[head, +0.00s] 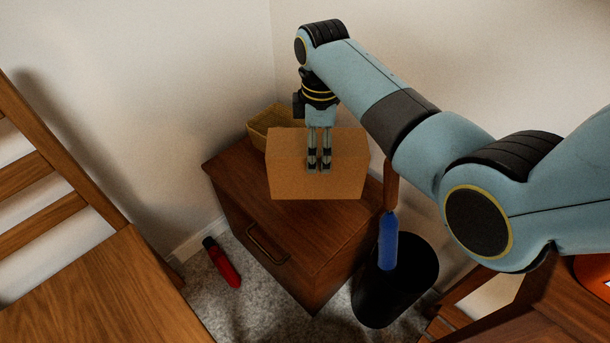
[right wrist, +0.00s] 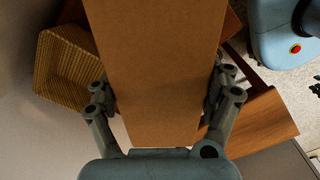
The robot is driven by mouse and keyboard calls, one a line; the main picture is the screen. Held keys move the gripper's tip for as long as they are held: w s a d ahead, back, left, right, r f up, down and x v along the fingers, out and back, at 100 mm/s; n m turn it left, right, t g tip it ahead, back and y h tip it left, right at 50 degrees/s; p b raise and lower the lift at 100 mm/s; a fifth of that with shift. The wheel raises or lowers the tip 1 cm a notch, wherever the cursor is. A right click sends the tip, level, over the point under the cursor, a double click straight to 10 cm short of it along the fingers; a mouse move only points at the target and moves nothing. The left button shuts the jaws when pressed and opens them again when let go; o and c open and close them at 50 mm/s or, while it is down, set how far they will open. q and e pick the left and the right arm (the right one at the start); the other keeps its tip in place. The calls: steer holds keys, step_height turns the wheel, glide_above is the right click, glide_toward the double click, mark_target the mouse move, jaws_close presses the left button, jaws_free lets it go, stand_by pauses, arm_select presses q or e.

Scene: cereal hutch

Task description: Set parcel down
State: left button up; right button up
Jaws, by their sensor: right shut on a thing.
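The parcel (head: 342,180) is a tan cardboard box. In the head view it is over the top of a dark wooden cabinet (head: 250,205); I cannot tell whether it touches the top. My right gripper (head: 318,166) comes down from above and is shut on the parcel. In the right wrist view the parcel (right wrist: 155,70) fills the middle, with a finger of the right gripper (right wrist: 158,103) at each side. The parcel hides much of the cabinet top. My left gripper is in neither view.
A woven basket (head: 268,125) stands behind the parcel on the cabinet, near the wall. A black bin (head: 400,285) with a blue object (head: 388,240) above it is right of the cabinet. A red bottle (head: 224,266) lies on the carpet. A wooden chair (head: 100,280) is at left.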

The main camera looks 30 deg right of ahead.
step_height(320, 180, down, 8)
steer(key=b, duration=0.3)
steer(key=shift+r, duration=0.1)
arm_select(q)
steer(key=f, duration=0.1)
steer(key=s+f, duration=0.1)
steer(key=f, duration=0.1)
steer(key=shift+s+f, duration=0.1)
arm_select(e)
steer(key=shift+r, duration=0.1)
steer(key=o, duration=1.6)
step_height(320, 180, up, 11)
steer(key=p, duration=0.5)
steer(key=shift+r, duration=0.2)
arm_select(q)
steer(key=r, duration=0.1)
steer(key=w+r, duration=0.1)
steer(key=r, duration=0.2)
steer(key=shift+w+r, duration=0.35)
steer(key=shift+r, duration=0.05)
arm_select(e)
steer(key=shift+r, duration=0.25)
